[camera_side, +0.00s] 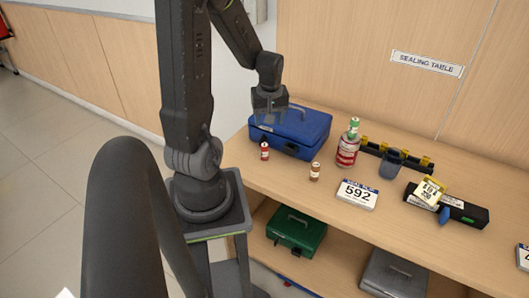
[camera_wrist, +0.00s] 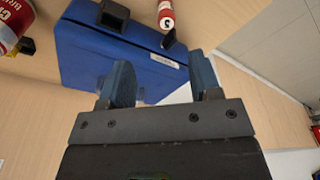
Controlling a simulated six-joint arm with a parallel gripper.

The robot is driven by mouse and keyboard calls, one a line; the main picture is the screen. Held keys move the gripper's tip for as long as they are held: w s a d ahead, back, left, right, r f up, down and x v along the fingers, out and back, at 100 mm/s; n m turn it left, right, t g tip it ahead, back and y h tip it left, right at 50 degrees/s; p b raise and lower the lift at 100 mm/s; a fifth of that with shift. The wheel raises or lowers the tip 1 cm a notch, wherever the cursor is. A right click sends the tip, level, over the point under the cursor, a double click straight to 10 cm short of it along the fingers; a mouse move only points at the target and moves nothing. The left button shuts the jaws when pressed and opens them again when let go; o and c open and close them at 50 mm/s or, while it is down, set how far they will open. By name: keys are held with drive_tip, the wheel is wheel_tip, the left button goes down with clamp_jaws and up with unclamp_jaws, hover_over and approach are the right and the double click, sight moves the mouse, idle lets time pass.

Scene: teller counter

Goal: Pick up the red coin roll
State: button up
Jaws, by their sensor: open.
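The red coin roll (camera_side: 264,151) stands upright on the wooden counter, in front of the blue cash box (camera_side: 305,134). In the wrist view a red roll with a white label (camera_wrist: 166,16) shows at the top edge, partly cut off, next to the blue box (camera_wrist: 95,60). My gripper (camera_side: 268,119) is above the left part of the blue box, higher than the red roll and apart from it. Its two fingers (camera_wrist: 160,75) are spread with nothing between them in the wrist view.
A brown roll (camera_side: 315,172) stands to the right. A dark cup (camera_side: 391,164), a 592 card (camera_side: 357,195) and a black device (camera_side: 467,211) lie farther right. Boxes sit on the lower shelf.

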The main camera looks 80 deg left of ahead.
sight(265, 145)
drive_tip(key=shift+n, duration=0.4)
drive_tip(key=f, duration=0.3)
drive_tip(key=a+f, duration=0.1)
drive_tip(key=f, duration=0.2)
drive_tip(key=s+a+f, duration=0.1)
drive_tip(key=f, duration=0.2)
drive_tip(key=shift+f, duration=0.25)
drive_tip(key=shift+w+a+f, duration=0.1)
drive_tip(key=shift+a+f, duration=0.05)
drive_tip(key=shift+f, duration=0.7)
drive_tip(key=shift+w+a+f, duration=0.1)
drive_tip(key=shift+a+f, duration=0.1)
drive_tip(key=shift+f, duration=0.7)
drive_tip(key=shift+a+f, duration=0.15)
drive_tip(key=shift+f, duration=0.7)
drive_tip(key=shift+c, duration=0.2)
clamp_jaws()
